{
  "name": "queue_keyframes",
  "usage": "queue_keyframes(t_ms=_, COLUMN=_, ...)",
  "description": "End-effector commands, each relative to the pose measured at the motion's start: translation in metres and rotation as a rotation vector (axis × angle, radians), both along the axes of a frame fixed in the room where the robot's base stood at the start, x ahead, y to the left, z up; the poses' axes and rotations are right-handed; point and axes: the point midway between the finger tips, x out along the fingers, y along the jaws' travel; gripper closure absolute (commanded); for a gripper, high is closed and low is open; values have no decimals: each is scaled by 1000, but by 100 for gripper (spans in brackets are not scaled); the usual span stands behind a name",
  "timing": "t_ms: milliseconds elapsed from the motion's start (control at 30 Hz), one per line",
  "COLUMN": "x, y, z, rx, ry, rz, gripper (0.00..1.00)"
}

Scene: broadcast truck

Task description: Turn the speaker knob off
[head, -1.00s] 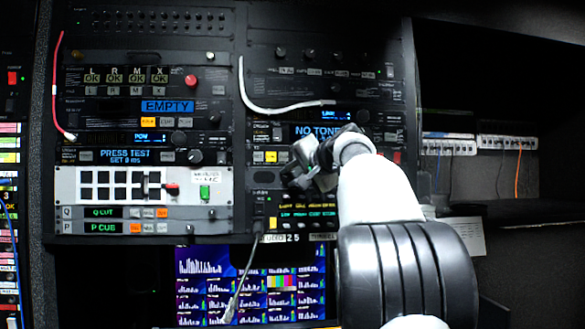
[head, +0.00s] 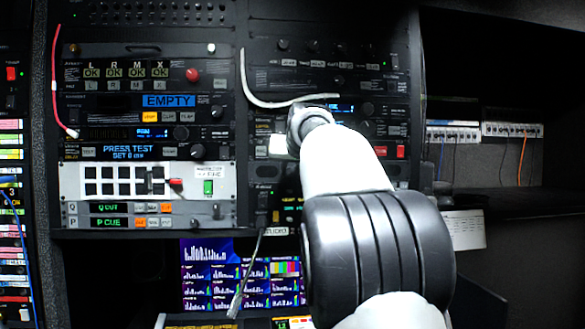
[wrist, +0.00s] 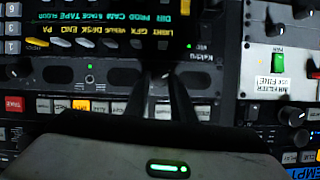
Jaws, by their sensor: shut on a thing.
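In the wrist view, upside down, my gripper (wrist: 163,88) reaches in at the middle with its two dark fingers close together on the front of a rack panel. They are shut on a small dark knob (wrist: 163,73) with a pale mark, mostly hidden between the tips. No speaker label is readable there. In the head view my arm hides the gripper and the knob.
A row of white, red and yellow buttons (wrist: 100,106) lies close to the fingers. A green switch (wrist: 278,62) and a dark knob (wrist: 293,116) are at the right. In the head view, a white cable (head: 262,101) hangs just above my wrist and a grey cable (head: 247,272) hangs below.

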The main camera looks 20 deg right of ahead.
Motion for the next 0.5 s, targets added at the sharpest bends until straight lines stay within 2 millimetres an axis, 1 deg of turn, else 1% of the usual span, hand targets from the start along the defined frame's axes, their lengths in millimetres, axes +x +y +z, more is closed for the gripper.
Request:
queue_keyframes(t_ms=200, x=1, y=3, z=0, rx=-148, ry=41, rz=1, gripper=100)
queue_keyframes(t_ms=500, x=1, y=3, z=-1, rx=-264, ry=76, rz=-1, gripper=100)
